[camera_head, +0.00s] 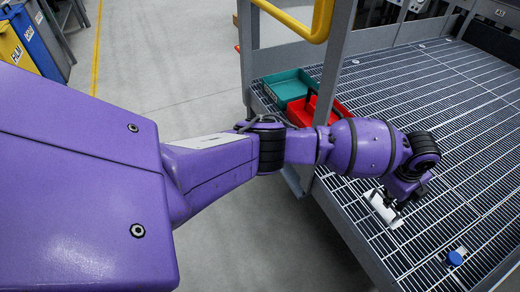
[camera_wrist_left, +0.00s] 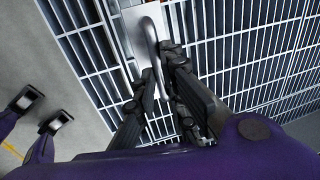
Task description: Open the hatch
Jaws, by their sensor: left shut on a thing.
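The hatch shows as part of the grey grated floor (camera_head: 440,125), and its outline is hard to tell from the grating around it. A pale metal plate (camera_head: 378,210) lies on the grating below my left gripper (camera_head: 392,200). In the left wrist view the plate (camera_wrist_left: 133,22) carries a curved grey metal handle (camera_wrist_left: 150,42). My left gripper (camera_wrist_left: 159,72) is shut on this handle, its dark fingers on either side of the bar. In the head view my purple wrist hides most of the fingers and the handle. My right gripper is not in view.
A small blue item (camera_head: 455,257) lies on the grating at lower right. A teal bin (camera_head: 284,88) and a red bin (camera_head: 302,112) stand by a grey post (camera_head: 335,60) with a yellow rail (camera_head: 300,25). Concrete floor (camera_head: 190,60) lies left of the catwalk edge.

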